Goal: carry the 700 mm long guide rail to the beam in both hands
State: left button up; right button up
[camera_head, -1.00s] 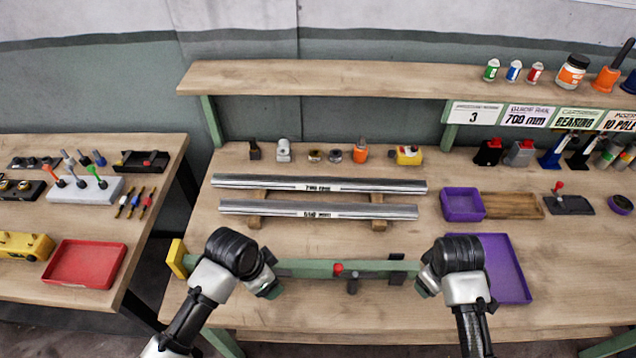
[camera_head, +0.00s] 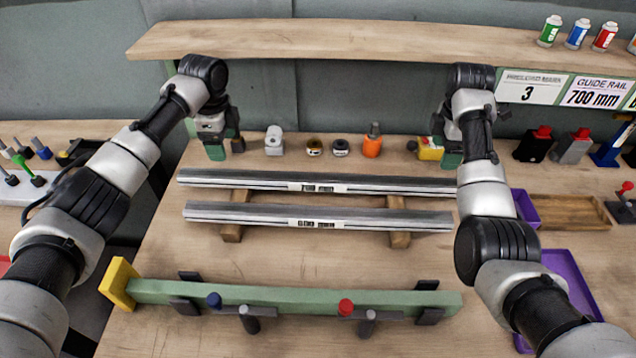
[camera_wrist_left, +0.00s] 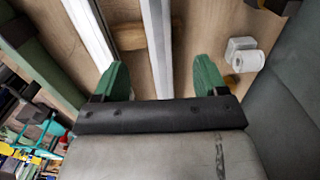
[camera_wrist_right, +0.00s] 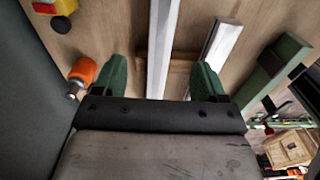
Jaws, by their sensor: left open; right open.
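Two silver guide rails lie parallel on wooden supports. The back rail (camera_head: 260,181), whose label in the earlier head view reads 700 mm, also runs between the fingers in the left wrist view (camera_wrist_left: 157,45) and right wrist view (camera_wrist_right: 161,45). The front rail (camera_head: 250,214) has a label too blurred to read surely. My left gripper (camera_head: 225,149) is open above the back rail's left part. My right gripper (camera_head: 447,152) is open above its right end, which my arm hides. Neither gripper holds anything. The green beam (camera_head: 280,294) lies at the bench front.
A yellow block (camera_head: 119,284) ends the beam at left; dark clamps and red and blue knobs sit along it. Small parts, including an orange bottle (camera_head: 372,143), stand behind the rails. A shelf (camera_head: 330,40) runs above. A purple tray (camera_head: 568,275) lies at right.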

aim_at(231, 173)
pick_arm(q)
notch_tip(231, 173, down, 11)
jog(key=shift+s+r, duration=0.1)
jog(key=shift+r, duration=0.05)
pick_arm(e)
notch_tip(231, 173, down, 11)
jog(key=shift+s+r, duration=0.1)
pick_arm(q)
grip_shut()
pick_arm(e)
grip_shut()
pick_arm(q)
jog(key=shift+r, duration=0.25)
pick_arm(e)
jog(key=shift+r, duration=0.25)
